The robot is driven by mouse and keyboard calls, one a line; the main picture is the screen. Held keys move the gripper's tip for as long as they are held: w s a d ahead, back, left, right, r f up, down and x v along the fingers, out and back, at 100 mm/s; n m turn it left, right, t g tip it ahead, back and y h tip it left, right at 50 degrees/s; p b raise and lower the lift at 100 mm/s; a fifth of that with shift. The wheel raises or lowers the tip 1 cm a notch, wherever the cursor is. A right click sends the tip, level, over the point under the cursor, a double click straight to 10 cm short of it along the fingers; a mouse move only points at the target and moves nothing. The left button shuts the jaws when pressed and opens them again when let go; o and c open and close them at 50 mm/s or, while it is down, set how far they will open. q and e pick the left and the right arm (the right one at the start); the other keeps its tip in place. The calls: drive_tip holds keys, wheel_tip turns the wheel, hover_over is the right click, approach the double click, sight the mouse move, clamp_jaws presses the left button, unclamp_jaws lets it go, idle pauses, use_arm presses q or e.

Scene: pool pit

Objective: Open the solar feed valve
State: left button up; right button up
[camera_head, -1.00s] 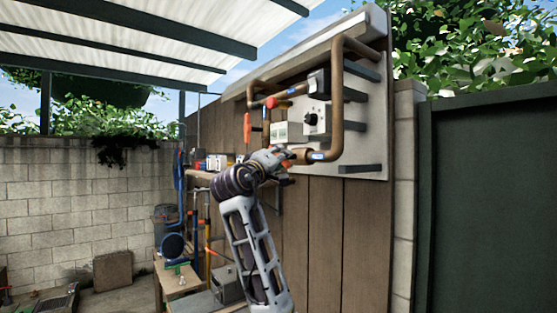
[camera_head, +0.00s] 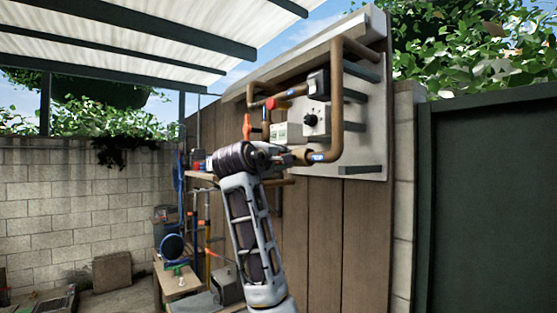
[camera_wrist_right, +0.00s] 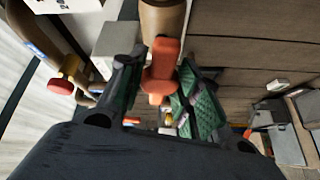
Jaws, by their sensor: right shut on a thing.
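An orange valve lever (camera_wrist_right: 162,68) sits below a copper pipe (camera_wrist_right: 163,18) in the right wrist view. My right gripper (camera_wrist_right: 160,88) has its green-padded fingers on both sides of this lever and is shut on it. In the head view my right gripper (camera_head: 287,158) is at the lower copper pipe (camera_head: 328,154), left of its blue label, and my wrist hides most of the lever there. Another orange lever (camera_head: 247,127) hangs upright at the left of the pipework. Which valve is the solar feed is not readable. My left gripper is not in view.
The pipework is on a pale board (camera_head: 365,150) on a wooden fence, with a control box with a black dial (camera_head: 312,119). A red knob (camera_head: 270,103) is on the upper pipe. A shelf and workbench (camera_head: 180,283) with tools stand left of my arm.

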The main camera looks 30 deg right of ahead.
drive_tip(key=shift+n+g+y, duration=0.3)
drive_tip(key=shift+n, duration=0.3)
drive_tip(key=o, duration=1)
drive_tip(key=shift+o, duration=0.2)
drive_tip(key=v, duration=1.2)
drive_tip(key=shift+f, duration=0.2)
